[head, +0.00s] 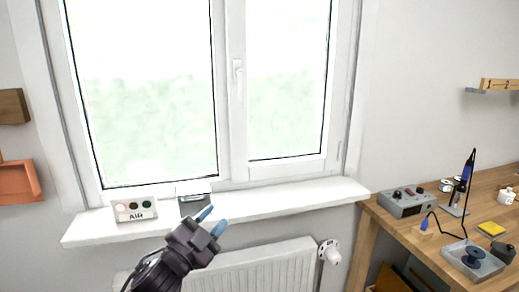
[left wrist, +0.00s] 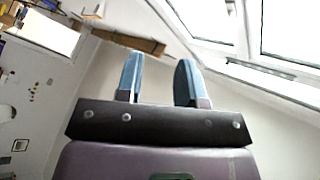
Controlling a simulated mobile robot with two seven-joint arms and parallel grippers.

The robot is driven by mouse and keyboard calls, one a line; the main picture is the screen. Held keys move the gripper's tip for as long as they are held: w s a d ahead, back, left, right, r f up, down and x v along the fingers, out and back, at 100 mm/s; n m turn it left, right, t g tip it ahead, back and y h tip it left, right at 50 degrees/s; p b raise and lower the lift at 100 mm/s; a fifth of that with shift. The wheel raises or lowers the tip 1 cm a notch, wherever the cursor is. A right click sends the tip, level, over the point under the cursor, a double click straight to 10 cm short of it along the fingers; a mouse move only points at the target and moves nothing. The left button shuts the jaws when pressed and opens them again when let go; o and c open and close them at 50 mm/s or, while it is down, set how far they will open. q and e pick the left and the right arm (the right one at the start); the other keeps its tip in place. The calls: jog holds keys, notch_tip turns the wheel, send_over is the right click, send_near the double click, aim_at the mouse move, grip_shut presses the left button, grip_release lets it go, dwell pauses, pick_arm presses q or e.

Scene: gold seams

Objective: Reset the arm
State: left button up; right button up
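My left gripper (head: 212,221) is in the lower middle of the head view, in front of the window sill and radiator. Its two blue fingers stand apart with nothing between them. In the left wrist view the fingers (left wrist: 158,82) are also apart and empty, with wall and a brown wooden piece in the background. My right gripper is in neither view.
A white sill (head: 270,205) under the window carries a small "AIR" sign (head: 135,210) and a dark grey box (head: 194,205). A radiator (head: 260,268) is below. A workbench (head: 400,222) with a grey control box (head: 406,201), a soldering stand and a yellow pad (head: 491,229) stands at right.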

pick_arm(q)
jog(key=s+a+f+n+g+y, duration=0.1)
jog(key=s+a+f+n+y, duration=0.35)
jog(key=f, duration=0.55)
jog(key=s+a+f+n+g+y, duration=0.25)
jog(key=s+a+f+n, duration=0.3)
jog(key=f, duration=0.45)
jog(key=s+a+f+n+g+y, duration=0.1)
jog(key=s+a+f+n, duration=0.1)
jog(key=s+f, duration=0.5)
jog(key=s+a+f+n+g+y, duration=0.2)
jog(key=s+a+f, duration=0.3)
jog(key=s, duration=0.8)
notch_tip(320, 180, down, 2)
jog(key=shift+a+f+n+y, duration=0.15)
jog(key=shift+f+n+y, duration=0.1)
jog(key=shift+n+y, duration=0.05)
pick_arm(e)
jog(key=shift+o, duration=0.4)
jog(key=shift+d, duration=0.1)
